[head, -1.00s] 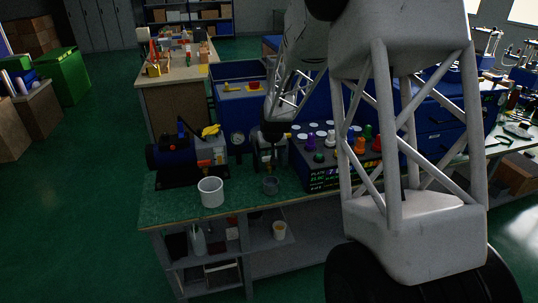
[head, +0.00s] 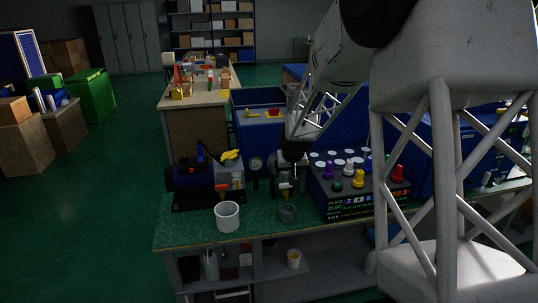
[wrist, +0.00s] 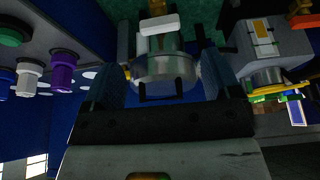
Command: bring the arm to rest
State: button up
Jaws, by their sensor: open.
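My gripper (head: 291,164) hangs low at the end of my arm, over the green bench (head: 180,234), right beside a small grey metal press unit (head: 284,186). In the wrist view my two fingers (wrist: 160,72) stand apart on either side of the unit's rounded metal body (wrist: 165,68). I cannot tell whether they touch it. The gripper looks open and holds nothing that I can see. In the head view the fingertips are small and dark, and my forearm covers the right side of the picture.
A blue motor unit (head: 192,178) is left of the gripper. A control box (head: 345,197) with coloured knobs is close on its right. Open floor lies left.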

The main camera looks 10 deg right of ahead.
jog(key=s+a+r, duration=0.2)
jog(key=s+r, duration=0.6)
jog(key=s, duration=0.3)
jog(key=s+a+r, duration=0.1)
jog(key=s+r, duration=0.1)
jog(key=s, duration=1)
jog(key=s+a+r+g, duration=0.1)
jog(key=s+a+r, duration=0.1)
jog(key=s, duration=1.1)
jog(key=s+a+r, duration=0.1)
jog(key=s+r, duration=0.1)
jog(key=s, duration=1)
jog(key=shift+s+a+g, duration=0.25)
jog(key=shift+s+g, duration=0.15)
